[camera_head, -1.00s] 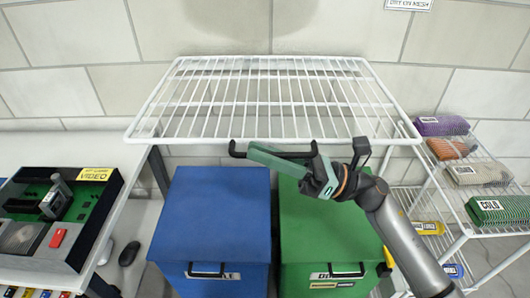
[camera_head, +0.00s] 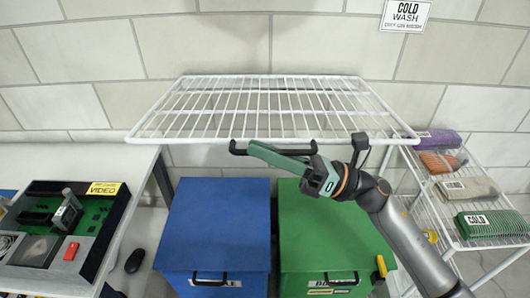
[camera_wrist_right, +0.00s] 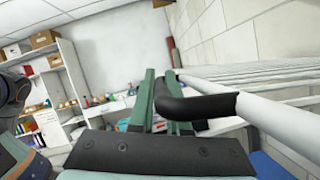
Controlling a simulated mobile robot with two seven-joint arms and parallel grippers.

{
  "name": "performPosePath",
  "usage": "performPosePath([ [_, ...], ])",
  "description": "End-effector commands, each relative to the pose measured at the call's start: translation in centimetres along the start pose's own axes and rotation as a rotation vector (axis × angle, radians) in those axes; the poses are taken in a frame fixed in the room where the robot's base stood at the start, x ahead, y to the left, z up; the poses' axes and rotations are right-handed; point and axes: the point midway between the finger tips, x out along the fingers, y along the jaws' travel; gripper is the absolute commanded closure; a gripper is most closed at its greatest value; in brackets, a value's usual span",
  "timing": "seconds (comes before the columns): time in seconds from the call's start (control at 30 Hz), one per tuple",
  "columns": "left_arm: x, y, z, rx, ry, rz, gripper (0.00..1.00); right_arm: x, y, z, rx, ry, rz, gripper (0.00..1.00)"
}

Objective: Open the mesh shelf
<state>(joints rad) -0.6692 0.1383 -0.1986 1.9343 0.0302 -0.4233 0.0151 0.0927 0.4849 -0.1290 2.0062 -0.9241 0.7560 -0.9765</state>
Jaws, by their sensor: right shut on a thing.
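The mesh shelf (camera_head: 190,138) is a white wire rack against the tiled wall, above two boxes. A black handle (camera_head: 237,149) sits at the middle of its front edge. My right gripper (camera_head: 262,150) reaches in from the right with green fingers and is shut on the handle. In the right wrist view the fingers (camera_wrist_right: 157,85) close around the black handle (camera_wrist_right: 200,105), which joins the white bar (camera_wrist_right: 270,122). My left gripper is not in view.
A blue box (camera_head: 215,222) and a green box (camera_head: 330,225) stand below the shelf. A table with a video tray (camera_head: 105,230) is at left. A wire rack (camera_head: 445,232) with folded cloths is at right. A sign (camera_head: 405,15) hangs on the wall.

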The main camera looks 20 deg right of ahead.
Motion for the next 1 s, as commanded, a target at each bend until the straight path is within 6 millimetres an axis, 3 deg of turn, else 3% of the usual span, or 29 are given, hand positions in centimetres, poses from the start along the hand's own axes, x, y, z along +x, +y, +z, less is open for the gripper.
performPosePath([
  [0.03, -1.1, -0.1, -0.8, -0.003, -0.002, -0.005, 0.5, 0.6, 0.4, 1.6, 0.013, -0.003, -0.008, 1.0],
  [0.33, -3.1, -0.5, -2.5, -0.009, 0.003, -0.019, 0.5, 2.4, 0.8, 6.0, 0.053, -0.005, -0.024, 1.0],
  [0.73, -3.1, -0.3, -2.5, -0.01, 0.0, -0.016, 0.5, 2.6, 0.8, 6.5, 0.054, -0.006, -0.024, 1.0],
  [0.77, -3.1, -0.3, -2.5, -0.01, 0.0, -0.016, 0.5, 2.6, 0.8, 6.5, 0.054, -0.006, -0.024, 0.83],
  [0.8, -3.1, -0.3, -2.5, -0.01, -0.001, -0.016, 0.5, 2.6, 0.8, 6.5, 0.054, -0.006, -0.024, 0.78],
  [0.87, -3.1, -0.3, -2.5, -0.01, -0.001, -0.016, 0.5, 2.6, 0.8, 6.5, 0.054, -0.005, -0.024, 0.73],
  [1.0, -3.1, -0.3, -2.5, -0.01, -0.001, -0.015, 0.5, 2.6, 0.8, 6.5, 0.053, -0.005, -0.024, 0.73],
])
